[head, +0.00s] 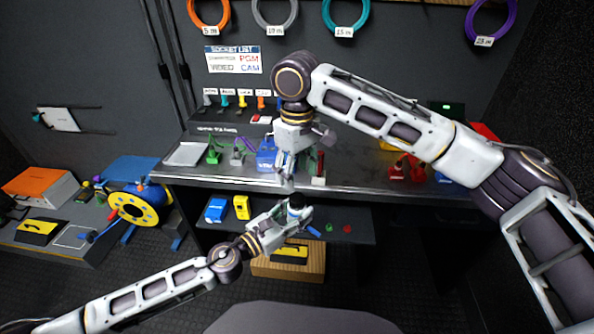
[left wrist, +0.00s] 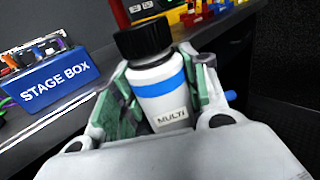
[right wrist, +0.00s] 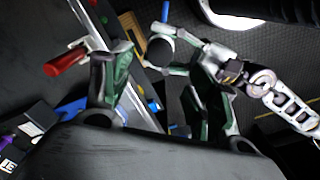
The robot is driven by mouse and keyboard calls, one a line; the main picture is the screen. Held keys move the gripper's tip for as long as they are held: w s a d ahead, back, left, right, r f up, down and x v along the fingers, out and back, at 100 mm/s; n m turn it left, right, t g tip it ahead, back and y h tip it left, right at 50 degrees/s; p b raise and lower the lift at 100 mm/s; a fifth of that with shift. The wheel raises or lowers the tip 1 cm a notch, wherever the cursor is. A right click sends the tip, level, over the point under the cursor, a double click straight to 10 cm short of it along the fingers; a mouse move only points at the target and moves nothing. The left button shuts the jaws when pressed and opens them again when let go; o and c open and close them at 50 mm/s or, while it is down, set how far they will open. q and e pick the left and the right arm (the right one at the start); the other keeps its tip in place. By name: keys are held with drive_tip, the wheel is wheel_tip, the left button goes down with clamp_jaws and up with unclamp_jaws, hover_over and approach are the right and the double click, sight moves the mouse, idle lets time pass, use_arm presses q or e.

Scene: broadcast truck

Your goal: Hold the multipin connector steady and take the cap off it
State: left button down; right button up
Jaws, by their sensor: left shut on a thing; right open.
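The multipin connector is a white cylinder with a blue band and a MULTI label, seen in the left wrist view (left wrist: 158,92). Its black ribbed cap (left wrist: 143,38) sits on its upper end. My left gripper (head: 297,211) is shut around the connector's body and holds it in front of the bench edge, cap upward. My right gripper (head: 286,174) is open and empty, pointing down just above and slightly left of the connector in the head view. In the right wrist view the cap (right wrist: 161,48) shows as a dark disc between the open fingers, apart from them.
The blue stage box (head: 266,154) stands on the metal bench (head: 225,178) behind my right gripper. A lower shelf (head: 350,230) holds blue and yellow boxes. A cable reel (head: 131,207) stands left.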

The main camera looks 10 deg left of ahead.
sight(297, 197)
drive_tip(key=shift+m, duration=0.6)
drive_tip(key=shift+f, duration=4)
drive_tip(key=c, duration=1.1)
drive_tip(key=shift+c, duration=0.2)
